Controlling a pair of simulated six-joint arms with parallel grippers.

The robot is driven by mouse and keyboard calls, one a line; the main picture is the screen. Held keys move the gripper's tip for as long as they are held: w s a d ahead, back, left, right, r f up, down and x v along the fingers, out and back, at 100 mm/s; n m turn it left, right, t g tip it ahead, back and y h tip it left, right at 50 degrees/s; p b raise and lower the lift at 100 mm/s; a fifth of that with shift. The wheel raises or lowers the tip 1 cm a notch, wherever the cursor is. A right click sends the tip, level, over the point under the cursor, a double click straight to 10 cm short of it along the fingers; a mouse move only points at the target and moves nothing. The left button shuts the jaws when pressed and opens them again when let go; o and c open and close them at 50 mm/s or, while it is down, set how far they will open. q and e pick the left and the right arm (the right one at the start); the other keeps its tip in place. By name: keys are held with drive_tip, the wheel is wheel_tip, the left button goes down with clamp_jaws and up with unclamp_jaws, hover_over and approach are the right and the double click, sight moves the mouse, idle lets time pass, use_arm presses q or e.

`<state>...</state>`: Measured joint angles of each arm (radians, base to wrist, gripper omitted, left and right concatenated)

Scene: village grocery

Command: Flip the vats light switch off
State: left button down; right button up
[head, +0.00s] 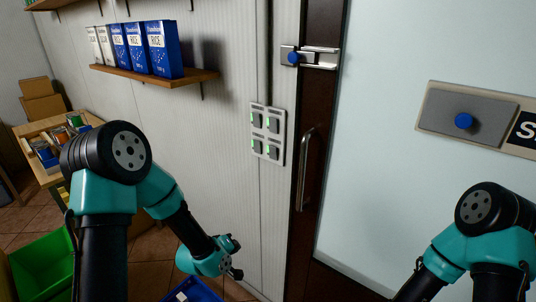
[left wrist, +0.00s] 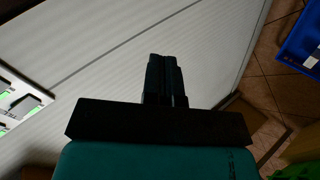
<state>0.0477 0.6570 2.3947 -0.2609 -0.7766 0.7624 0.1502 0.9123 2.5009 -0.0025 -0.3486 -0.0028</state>
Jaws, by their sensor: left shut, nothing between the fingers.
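A pale switch panel (head: 267,134) with several dark rocker switches in two columns is fixed to the white wall, left of the dark door frame. Green marks show beside the switches; any labels are too small to read, so I cannot tell which one is for the vats. The panel also shows, cut off, at the left edge of the left wrist view (left wrist: 12,103). My left gripper (head: 236,274) is below and left of the panel, apart from it. Its fingers (left wrist: 166,78) are together and empty. My right gripper is out of view; only its arm shows.
A shelf with blue rice boxes (head: 163,50) is above left. A door handle (head: 305,168) and a latch with a blue knob (head: 293,58) are right of the panel. A blue crate (head: 194,290) and a green crate (head: 42,266) stand low. The wall around the panel is clear.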

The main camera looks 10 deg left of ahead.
sight(272, 149)
use_arm(q)
drive_tip(key=w+d+r+n+t+h, duration=0.1)
drive_tip(key=w+r+n+t+h, duration=0.1)
drive_tip(key=r, duration=1)
drive_tip(key=w+d+r+n+t+h, duration=0.1)
drive_tip(key=w+r+t, duration=0.3)
drive_tip(key=r, duration=0.8)
drive_tip(key=shift+w+r+n+t+h, duration=0.4)
drive_tip(key=shift+n+t+h, duration=0.2)
drive_tip(key=shift+n, duration=0.2)
drive_tip(key=shift+w, duration=0.1)
drive_tip(key=x, duration=1.3)
drive_tip(key=shift+w+d, duration=0.15)
drive_tip(key=shift+w, duration=0.2)
